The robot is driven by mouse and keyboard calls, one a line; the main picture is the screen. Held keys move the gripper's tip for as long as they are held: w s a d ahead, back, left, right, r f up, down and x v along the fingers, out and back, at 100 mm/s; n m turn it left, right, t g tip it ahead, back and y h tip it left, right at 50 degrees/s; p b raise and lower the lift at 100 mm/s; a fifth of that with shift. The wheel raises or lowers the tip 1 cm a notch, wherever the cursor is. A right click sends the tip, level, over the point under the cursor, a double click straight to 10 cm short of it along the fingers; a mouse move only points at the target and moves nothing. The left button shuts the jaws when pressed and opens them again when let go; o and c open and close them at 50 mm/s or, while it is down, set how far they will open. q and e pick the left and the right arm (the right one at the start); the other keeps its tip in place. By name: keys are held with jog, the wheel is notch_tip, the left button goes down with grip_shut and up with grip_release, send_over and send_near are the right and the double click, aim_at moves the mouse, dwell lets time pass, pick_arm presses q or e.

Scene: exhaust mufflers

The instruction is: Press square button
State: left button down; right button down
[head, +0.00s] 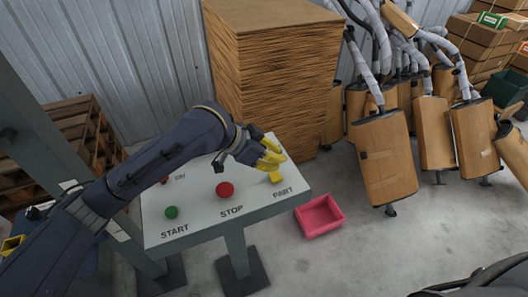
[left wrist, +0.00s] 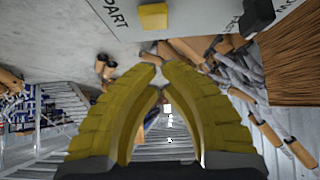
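A sloped white control panel (head: 195,227) stands in front of me in the head view. Its square yellow button (head: 276,178) is at the right, above the word PART. The button also shows at the top of the left wrist view (left wrist: 153,16). My left gripper (head: 270,156), with yellow fingers, is just behind the button in the head view, above the panel's far right part. In the left wrist view its fingertips (left wrist: 162,68) nearly meet, with nothing between them. The button is apart from the fingertips there. My right gripper is not in view.
A round green button (head: 172,212) and red button (head: 225,190) are on the panel. A black control (left wrist: 258,14) shows in the left wrist view.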

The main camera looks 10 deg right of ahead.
aim_at(279, 174)
pick_arm(q)
jog(key=shift+d+f, duration=0.15)
jog(key=shift+f, duration=1)
jog(key=shift+d+f, duration=0.1)
jog(key=shift+f, duration=1)
jog(key=shift+f, duration=1.1)
jog(key=shift+r, duration=0.45)
notch_tip(279, 174, up, 4)
jog(key=shift+w+a+f, duration=0.1)
jog(key=v, duration=0.9)
jog(key=shift+a+r, duration=0.2)
jog(key=shift+a, duration=0.05)
